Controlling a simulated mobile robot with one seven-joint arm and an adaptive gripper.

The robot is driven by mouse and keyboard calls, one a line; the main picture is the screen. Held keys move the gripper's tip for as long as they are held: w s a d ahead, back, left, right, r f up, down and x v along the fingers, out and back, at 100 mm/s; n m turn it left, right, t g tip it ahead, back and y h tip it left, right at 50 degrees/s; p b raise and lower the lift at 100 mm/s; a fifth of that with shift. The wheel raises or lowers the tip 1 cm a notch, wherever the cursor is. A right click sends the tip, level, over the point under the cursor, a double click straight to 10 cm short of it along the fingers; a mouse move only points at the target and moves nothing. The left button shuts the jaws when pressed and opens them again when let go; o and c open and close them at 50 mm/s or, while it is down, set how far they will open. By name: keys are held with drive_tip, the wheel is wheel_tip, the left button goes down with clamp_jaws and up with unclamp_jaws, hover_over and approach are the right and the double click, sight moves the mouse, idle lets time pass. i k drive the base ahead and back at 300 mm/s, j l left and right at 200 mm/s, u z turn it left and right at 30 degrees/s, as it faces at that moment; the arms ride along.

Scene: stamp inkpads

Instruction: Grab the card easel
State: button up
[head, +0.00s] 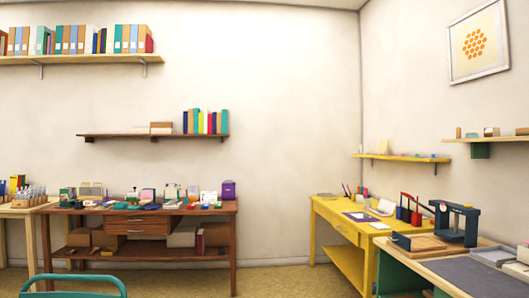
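I cannot pick out the card easel for certain; items are too small to tell at this distance. A pale tilted, card-like item (383,207) stands on the yellow desk (328,210) at right. Pale upright pieces (91,189) stand at the back of the brown desk (222,208) at left, among many small items. A cream upright piece (383,146) stands on the yellow wall shelf (430,158). My gripper is not in view.
A teal chair back (75,285) is at the lower left. A bench with a dark mat (450,276) and a dark press (455,222) fills the lower right. Floor (270,281) shows clear between the brown and yellow desks. Wall shelves hold binders (75,40) and books.

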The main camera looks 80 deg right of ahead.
sight(384, 143)
drive_tip(key=z, duration=3.55)
drive_tip(key=i+j, duration=0.25)
drive_tip(key=i+j+u, duration=0.25)
drive_tip(key=i+u, duration=0.15)
drive_tip(key=i, duration=0.25)
drive_tip(key=i+u, duration=0.35)
drive_tip(key=i, duration=0.3)
drive_tip(key=i+j+u, duration=0.15)
drive_tip(key=i, duration=2.85)
drive_tip(key=i+z, duration=0.4)
drive_tip(key=i+j+z, duration=0.1)
drive_tip(key=z, duration=0.3)
drive_tip(key=i+j+z, duration=0.15)
drive_tip(key=i+z, duration=0.25)
drive_tip(key=k, duration=0.1)
